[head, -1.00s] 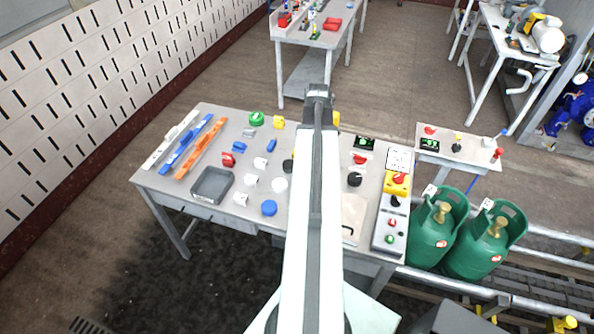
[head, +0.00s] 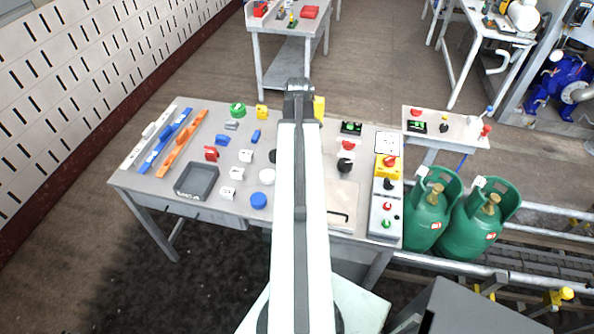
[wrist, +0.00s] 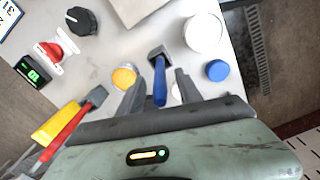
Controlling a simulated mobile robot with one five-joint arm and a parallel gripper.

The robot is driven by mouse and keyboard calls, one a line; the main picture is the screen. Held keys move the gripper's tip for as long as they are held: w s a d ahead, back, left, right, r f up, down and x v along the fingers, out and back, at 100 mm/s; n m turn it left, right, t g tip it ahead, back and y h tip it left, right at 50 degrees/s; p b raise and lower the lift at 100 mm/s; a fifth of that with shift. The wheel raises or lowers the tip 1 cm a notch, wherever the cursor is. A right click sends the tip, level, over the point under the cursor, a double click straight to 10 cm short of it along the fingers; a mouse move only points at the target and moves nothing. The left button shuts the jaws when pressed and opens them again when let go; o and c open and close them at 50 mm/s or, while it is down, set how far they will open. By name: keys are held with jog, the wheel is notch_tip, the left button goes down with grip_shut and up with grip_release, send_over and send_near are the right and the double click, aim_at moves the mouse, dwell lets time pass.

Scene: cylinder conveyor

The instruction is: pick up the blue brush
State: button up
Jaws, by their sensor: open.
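The blue brush (wrist: 160,88), with a blue handle and a dark grey head, shows in the wrist view. It appears between the two grey fingers of my gripper (wrist: 160,78), which are apart on either side of its handle. I cannot tell whether they touch it or how far above it they are. In the head view my arm covers the middle of the workbench (head: 225,190), and I cannot make out the brush there. The end of my arm (head: 299,88) reaches over the bench's far edge.
In the wrist view, a yellow round cap (wrist: 123,77) lies left of the brush. A white disc (wrist: 203,32) and a blue knob (wrist: 217,70) lie to the right. A red-handled tool (wrist: 68,132) is at lower left. Green gas cylinders (head: 430,208) stand right of the bench.

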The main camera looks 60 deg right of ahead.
notch_tip(320, 180, down, 3)
jog(key=shift+r+b, duration=0.1)
jog(key=shift+b, duration=0.6)
jog(key=shift+r, duration=0.2)
grip_shut()
jog(key=shift+r, duration=0.1)
